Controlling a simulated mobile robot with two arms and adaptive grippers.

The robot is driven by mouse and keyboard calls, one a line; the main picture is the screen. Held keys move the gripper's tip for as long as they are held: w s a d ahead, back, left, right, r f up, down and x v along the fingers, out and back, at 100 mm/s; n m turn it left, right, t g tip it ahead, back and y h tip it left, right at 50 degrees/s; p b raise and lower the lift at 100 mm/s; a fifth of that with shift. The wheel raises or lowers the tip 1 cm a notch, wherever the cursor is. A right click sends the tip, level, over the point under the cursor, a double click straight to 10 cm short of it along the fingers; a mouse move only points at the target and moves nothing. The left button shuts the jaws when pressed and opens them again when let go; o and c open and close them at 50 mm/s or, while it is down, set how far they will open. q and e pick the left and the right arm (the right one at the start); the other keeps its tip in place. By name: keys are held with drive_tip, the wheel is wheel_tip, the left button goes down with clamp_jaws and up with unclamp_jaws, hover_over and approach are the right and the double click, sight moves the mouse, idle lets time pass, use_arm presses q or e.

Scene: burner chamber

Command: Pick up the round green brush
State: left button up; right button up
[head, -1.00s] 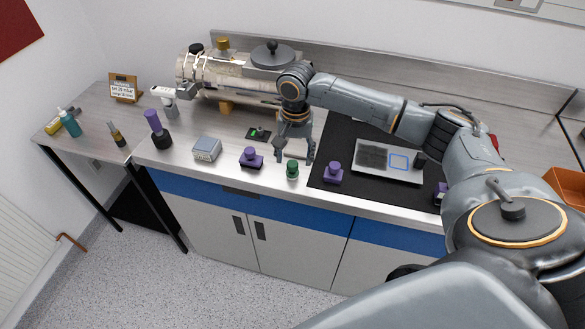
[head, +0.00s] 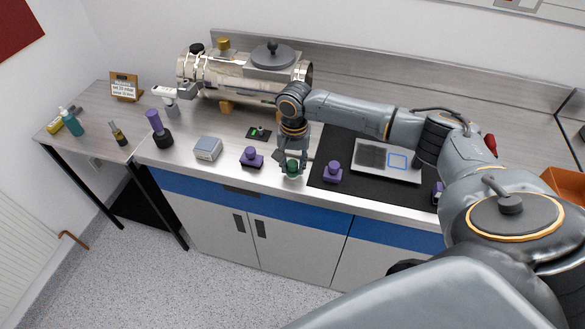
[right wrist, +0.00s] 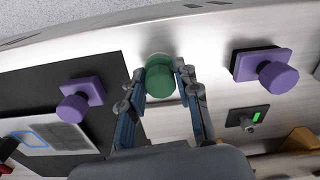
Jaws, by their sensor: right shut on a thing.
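The round green brush (head: 292,168) stands on the steel counter near its front edge, left of the black mat. My right gripper (head: 293,163) is down around it, with a finger on each side. In the right wrist view the green brush (right wrist: 160,76) sits between the two fingertips of my right gripper (right wrist: 159,85), which is shut on it. The brush appears to be still at the counter surface.
A purple-handled brush (head: 251,158) stands close on the left and another purple one (head: 333,172) close on the right, on the black mat (head: 345,145). A grey box (head: 207,149) is farther left. The metal chamber (head: 240,72) lies behind.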

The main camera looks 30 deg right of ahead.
drive_tip(key=shift+r+b, duration=0.4)
drive_tip(key=shift+r, duration=0.2)
drive_tip(key=s+a+r+b, duration=0.1)
drive_tip(key=s+r+b, duration=0.2)
drive_tip(key=s+r, duration=0.9)
drive_tip(key=shift+s, duration=1)
drive_tip(key=shift+f, duration=0.1)
drive_tip(key=o, duration=0.3)
drive_tip(key=shift+c, duration=0.9)
